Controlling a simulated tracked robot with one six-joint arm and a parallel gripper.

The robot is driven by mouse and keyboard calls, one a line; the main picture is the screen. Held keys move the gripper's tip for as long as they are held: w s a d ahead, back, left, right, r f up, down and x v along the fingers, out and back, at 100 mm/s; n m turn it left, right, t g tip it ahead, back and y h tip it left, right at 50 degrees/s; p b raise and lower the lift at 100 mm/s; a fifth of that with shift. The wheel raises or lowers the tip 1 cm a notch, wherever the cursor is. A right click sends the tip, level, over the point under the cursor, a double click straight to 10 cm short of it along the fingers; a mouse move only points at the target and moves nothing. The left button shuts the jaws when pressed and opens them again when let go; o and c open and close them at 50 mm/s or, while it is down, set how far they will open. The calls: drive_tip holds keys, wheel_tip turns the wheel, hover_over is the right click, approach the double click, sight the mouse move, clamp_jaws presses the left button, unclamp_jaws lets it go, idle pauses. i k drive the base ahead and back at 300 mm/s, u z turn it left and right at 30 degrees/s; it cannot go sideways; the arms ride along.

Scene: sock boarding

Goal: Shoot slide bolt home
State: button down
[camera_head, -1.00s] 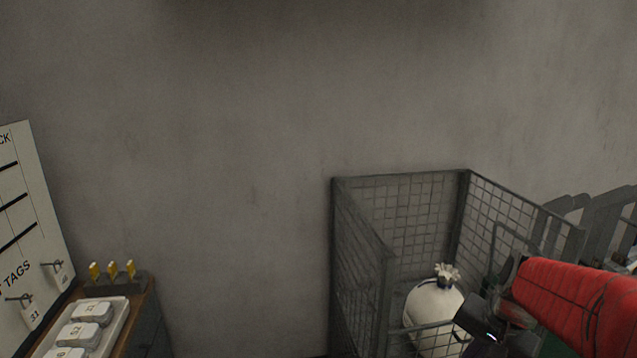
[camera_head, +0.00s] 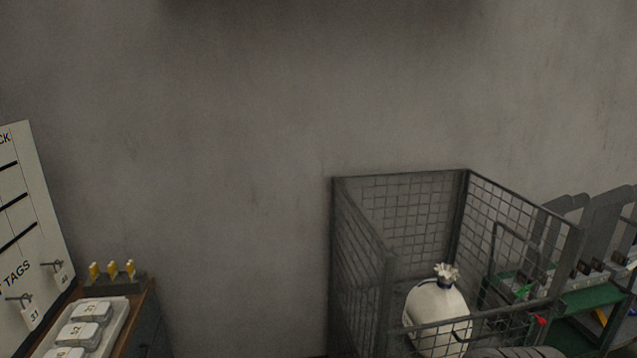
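A wire mesh cage (camera_head: 398,215) stands against the wall at the lower right. A small red knob (camera_head: 541,320) shows at the cage's front right corner; it may belong to the slide bolt, but it is too small to tell the bolt's position. A white tied sack (camera_head: 436,312) sits inside the cage behind the front rail. My gripper is not in view, so its state and its distance from the knob do not show.
A green bench (camera_head: 595,305) with grey upright boards (camera_head: 603,222) is right of the cage. At left, a white tag board (camera_head: 30,215) stands by a tray of numbered pale blocks (camera_head: 92,312) and several yellow-topped pieces (camera_head: 112,268). The wall between is bare.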

sight(540, 321)
drive_tip(key=k, duration=1.3)
drive_tip(key=z, duration=0.2)
drive_tip(key=i, duration=0.9)
drive_tip(key=u, duration=0.35)
drive_tip(key=i, duration=1)
drive_tip(key=u, duration=0.5)
